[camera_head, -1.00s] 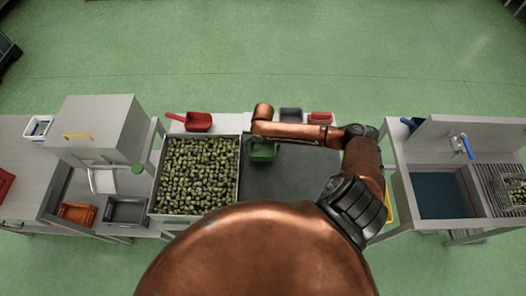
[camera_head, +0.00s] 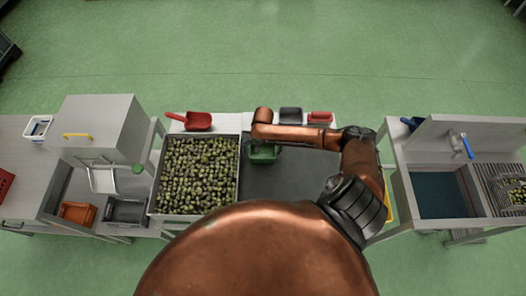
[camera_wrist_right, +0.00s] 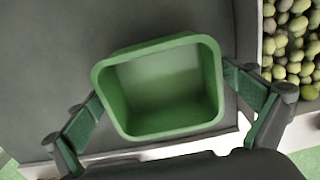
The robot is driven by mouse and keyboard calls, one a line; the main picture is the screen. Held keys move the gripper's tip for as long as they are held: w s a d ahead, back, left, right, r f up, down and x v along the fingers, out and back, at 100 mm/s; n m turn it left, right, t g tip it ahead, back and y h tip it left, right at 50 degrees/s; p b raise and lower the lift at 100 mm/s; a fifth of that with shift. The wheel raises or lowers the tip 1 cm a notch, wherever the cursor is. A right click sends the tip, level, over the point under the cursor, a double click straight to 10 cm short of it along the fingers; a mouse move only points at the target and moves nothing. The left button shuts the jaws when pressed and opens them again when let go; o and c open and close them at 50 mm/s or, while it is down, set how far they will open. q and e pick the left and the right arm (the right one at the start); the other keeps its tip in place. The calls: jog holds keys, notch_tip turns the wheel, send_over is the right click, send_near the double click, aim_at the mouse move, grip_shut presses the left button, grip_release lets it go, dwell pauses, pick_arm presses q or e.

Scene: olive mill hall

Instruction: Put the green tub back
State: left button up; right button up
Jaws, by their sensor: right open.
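The green tub (camera_head: 263,155) stands on the dark grey work surface just right of the olive tray, partly hidden under my right arm in the head view. In the right wrist view the tub (camera_wrist_right: 163,88) is seen from above, open and empty. My right gripper (camera_wrist_right: 163,100) is open, with one finger on either side of the tub near its rim. The right finger looks very close to the tub wall; I cannot tell whether it touches. My left gripper is not in view.
A tray of olives (camera_head: 195,212) lies left of the tub. A red scoop (camera_head: 198,121), a dark grey tub (camera_head: 291,115) and a red tub (camera_head: 321,117) stand along the back edge. The dark surface (camera_head: 285,182) right of the tub is clear.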

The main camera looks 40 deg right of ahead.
aim_at(263, 155)
notch_tip(263, 155, up, 12)
jog(key=shift+r, duration=0.15)
dwell(0.3)
dwell(0.4)
